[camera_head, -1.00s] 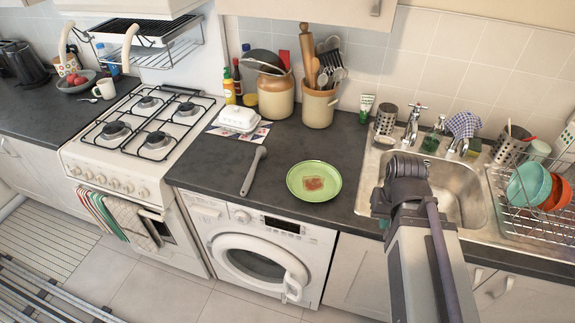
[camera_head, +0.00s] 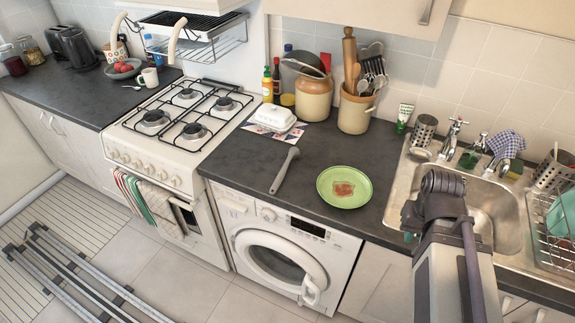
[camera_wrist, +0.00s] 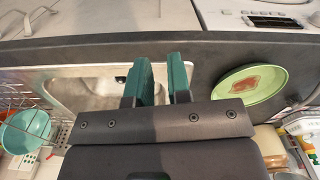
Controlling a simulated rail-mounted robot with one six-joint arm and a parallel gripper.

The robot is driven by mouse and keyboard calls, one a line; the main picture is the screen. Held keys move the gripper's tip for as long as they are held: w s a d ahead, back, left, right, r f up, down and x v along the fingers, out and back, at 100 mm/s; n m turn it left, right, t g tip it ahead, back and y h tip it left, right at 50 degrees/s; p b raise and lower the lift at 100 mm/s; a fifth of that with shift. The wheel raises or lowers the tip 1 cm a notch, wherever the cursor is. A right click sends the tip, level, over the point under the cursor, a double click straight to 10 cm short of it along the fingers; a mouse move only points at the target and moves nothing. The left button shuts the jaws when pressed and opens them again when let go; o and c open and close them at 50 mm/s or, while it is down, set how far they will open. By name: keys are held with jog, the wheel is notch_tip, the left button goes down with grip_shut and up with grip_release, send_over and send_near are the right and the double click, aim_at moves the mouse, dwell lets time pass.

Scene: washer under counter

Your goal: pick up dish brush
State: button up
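A grey long-handled tool that looks like the dish brush (camera_head: 285,170) lies on the dark counter in the head view. It is left of the green plate (camera_head: 331,199) and above the washing machine. I cannot make the brush out in the wrist view. My gripper (camera_wrist: 160,78) shows two green fingers with a gap between them and nothing held. It is over the front of the sink area, to the right of the plate and well away from the brush. In the head view my arm mostly hides the gripper.
The steel sink (camera_head: 490,205) and dish rack (camera_head: 550,235) are at the right. A white butter dish (camera_head: 270,117), a utensil crock (camera_head: 355,110) and a lidded jar (camera_head: 313,98) stand behind the brush. The stove (camera_head: 180,125) is to the left. Counter around the brush is clear.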

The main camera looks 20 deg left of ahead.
jog(key=o, duration=0.7)
jog(key=m, duration=0.1)
send_over(279, 179)
notch_tip(279, 179, down, 12)
jog(key=b, duration=1.1)
jog(key=shift+a+r+b, duration=0.1)
jog(key=shift+r+b, duration=0.05)
jog(key=shift+b, duration=0.2)
jog(key=shift+s+r, duration=0.1)
jog(key=shift+r, duration=0.2)
jog(key=c, duration=1)
